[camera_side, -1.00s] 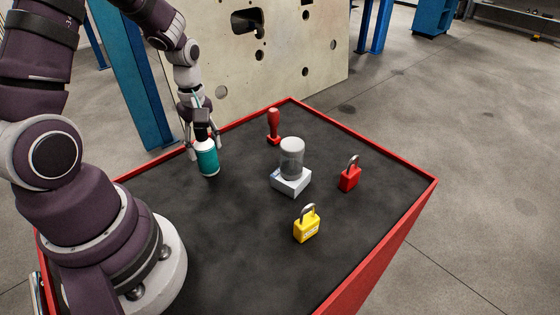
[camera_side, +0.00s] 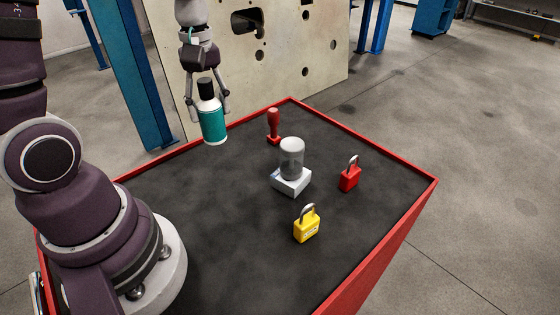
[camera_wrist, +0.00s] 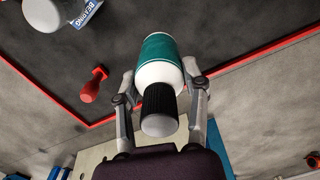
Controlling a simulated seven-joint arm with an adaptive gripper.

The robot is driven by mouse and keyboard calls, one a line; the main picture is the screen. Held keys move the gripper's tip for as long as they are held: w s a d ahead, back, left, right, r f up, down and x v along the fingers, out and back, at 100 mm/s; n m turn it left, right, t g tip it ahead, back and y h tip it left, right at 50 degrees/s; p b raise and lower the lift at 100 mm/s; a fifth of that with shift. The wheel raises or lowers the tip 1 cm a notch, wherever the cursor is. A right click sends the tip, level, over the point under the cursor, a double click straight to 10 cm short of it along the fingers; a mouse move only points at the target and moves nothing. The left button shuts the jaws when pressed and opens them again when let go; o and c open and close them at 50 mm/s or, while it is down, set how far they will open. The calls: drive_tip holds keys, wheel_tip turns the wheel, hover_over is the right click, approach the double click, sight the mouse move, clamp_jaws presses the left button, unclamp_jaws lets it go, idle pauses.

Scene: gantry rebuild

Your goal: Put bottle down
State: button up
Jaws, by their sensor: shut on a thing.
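The bottle (camera_side: 212,122) has a teal band, white ends and a black cap. In the side view it hangs nearly upright, slightly tilted, above the far left part of the black tabletop. My gripper (camera_side: 209,108) is shut on the bottle, with one finger on each side of it. In the wrist view the bottle (camera_wrist: 160,60) sits between the two fingers of my gripper (camera_wrist: 158,80), cap towards the camera. The bottle's base is clear of the table.
The red-rimmed table (camera_side: 400,210) holds a red-handled stamp (camera_side: 273,125), a grey-capped jar on a white bearing box (camera_side: 291,182), a red padlock (camera_side: 349,178) and a yellow padlock (camera_side: 307,228). A holed panel (camera_side: 300,50) stands behind.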

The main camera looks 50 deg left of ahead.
drive_tip(key=s+d+f+m, duration=0.1)
drive_tip(key=s+d+m, duration=0.2)
drive_tip(key=d+m, duration=0.6)
drive_tip(key=s+d+f+m, duration=0.1)
drive_tip(key=s+d+m, duration=0.2)
drive_tip(key=d+m, duration=0.6)
drive_tip(key=shift+n, duration=0.6)
drive_tip(key=f, duration=0.2)
drive_tip(key=d+f, duration=0.1)
drive_tip(key=f, duration=0.2)
drive_tip(key=s+d+f, duration=0.1)
drive_tip(key=f, duration=0.1)
drive_tip(key=shift+d+f, duration=0.25)
drive_tip(key=shift+f, duration=0.05)
drive_tip(key=shift+f, duration=0.1)
drive_tip(key=o, duration=1.2)
drive_tip(key=shift+c, duration=0.2)
